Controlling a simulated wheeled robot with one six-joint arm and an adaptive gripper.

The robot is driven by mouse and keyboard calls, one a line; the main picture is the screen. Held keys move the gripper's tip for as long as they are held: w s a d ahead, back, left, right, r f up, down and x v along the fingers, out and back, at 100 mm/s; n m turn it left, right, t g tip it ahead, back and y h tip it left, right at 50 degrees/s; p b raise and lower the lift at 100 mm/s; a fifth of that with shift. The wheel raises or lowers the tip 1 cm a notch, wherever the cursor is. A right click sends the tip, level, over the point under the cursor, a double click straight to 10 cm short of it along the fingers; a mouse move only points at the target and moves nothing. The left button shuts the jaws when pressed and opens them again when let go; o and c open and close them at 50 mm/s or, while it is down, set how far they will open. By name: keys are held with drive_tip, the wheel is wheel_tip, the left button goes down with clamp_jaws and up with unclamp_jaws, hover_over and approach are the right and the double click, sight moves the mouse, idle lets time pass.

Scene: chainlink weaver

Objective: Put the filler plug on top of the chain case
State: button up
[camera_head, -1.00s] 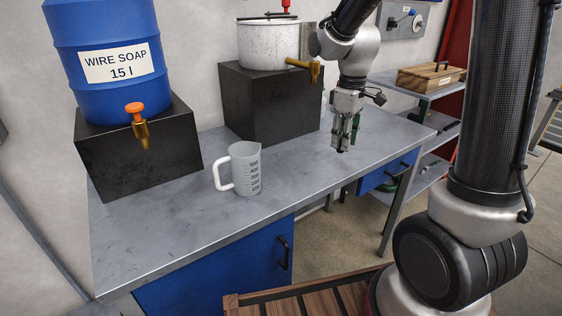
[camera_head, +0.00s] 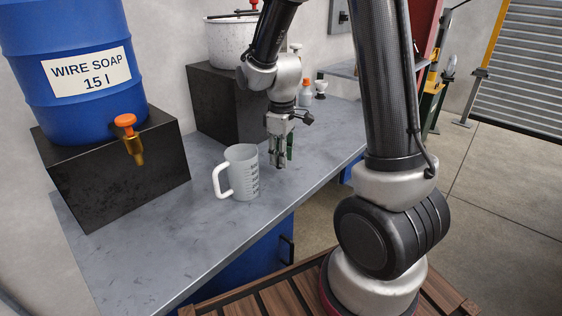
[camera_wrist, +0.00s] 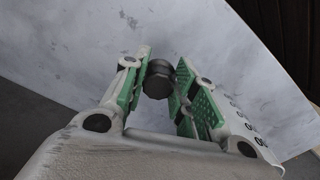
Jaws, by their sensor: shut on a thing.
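My gripper (camera_head: 280,160) hangs above the grey bench, just right of the measuring jug, pointing down. In the wrist view its green-padded fingers (camera_wrist: 160,88) are shut on a small dark round plug (camera_wrist: 158,78), which looks like the filler plug. The plug sits between the fingertips, with the bare bench top behind it. In the head view I cannot make the plug out clearly. I do not recognise a chain case in either view now.
A translucent jug (camera_head: 242,172) stands on the bench (camera_head: 160,240) close left of my gripper. A blue soap drum (camera_head: 75,70) with a tap sits on a black block (camera_head: 110,165). A white pot (camera_head: 230,42) and small bottles (camera_head: 305,93) are behind. The bench's front left is clear.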

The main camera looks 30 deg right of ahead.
drive_tip(key=shift+f, duration=1.15)
drive_tip(key=shift+f, duration=0.1)
drive_tip(key=o, duration=1)
drive_tip(key=shift+o, duration=0.2)
